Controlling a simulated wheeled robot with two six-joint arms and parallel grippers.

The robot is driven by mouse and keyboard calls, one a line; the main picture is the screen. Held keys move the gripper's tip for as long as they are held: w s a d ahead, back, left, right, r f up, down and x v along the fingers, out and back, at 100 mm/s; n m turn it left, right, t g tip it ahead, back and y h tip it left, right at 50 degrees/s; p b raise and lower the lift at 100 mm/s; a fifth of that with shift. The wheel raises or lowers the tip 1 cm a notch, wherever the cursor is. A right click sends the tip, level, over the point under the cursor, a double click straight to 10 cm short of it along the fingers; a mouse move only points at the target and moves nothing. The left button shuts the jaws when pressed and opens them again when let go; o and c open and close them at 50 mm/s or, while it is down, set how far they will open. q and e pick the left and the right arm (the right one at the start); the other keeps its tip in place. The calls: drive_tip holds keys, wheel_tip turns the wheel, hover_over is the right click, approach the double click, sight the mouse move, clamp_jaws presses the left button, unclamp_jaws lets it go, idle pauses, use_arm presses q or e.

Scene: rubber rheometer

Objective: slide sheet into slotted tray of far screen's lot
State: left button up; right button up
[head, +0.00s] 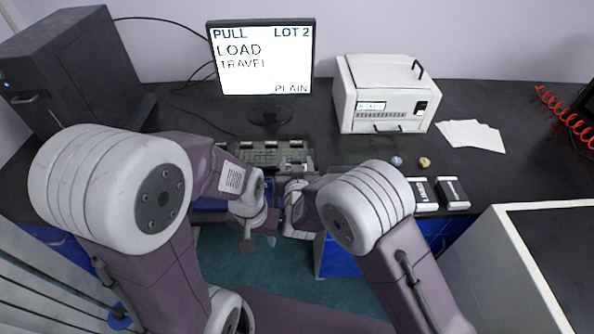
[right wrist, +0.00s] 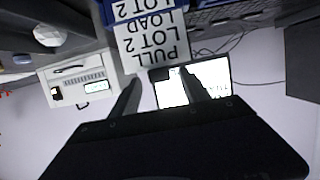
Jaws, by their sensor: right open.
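The far screen (head: 262,62) reads PULL, LOT 2, LOAD, TRAVEL and PLAIN; it shows upside down in the right wrist view (right wrist: 215,78). In that view a white card (right wrist: 152,42) lettered PULL, LOT 2, LOAD stands at a blue part (right wrist: 178,5) with a LOT 2 label. My right gripper (right wrist: 160,85) is open, its fingers apart near the card; I cannot tell whether they touch it. In the head view my right gripper (head: 296,165) is at the desk's front edge. My left gripper (head: 258,241) hangs lower in front; its jaw gap is unclear. My arms hide much of the blue pieces.
A white instrument (head: 385,100) stands right of the screen, with white sheets (head: 470,135) beside it. Two small lumps (head: 411,162) and two black-and-white boxes (head: 438,192) lie nearer. A keyboard (head: 262,153) lies before the screen. A dark cabinet (head: 75,65) stands left.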

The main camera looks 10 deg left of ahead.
drive_tip(key=b+v, duration=0.3)
drive_tip(key=v, duration=0.4)
drive_tip(key=shift+b, duration=0.4)
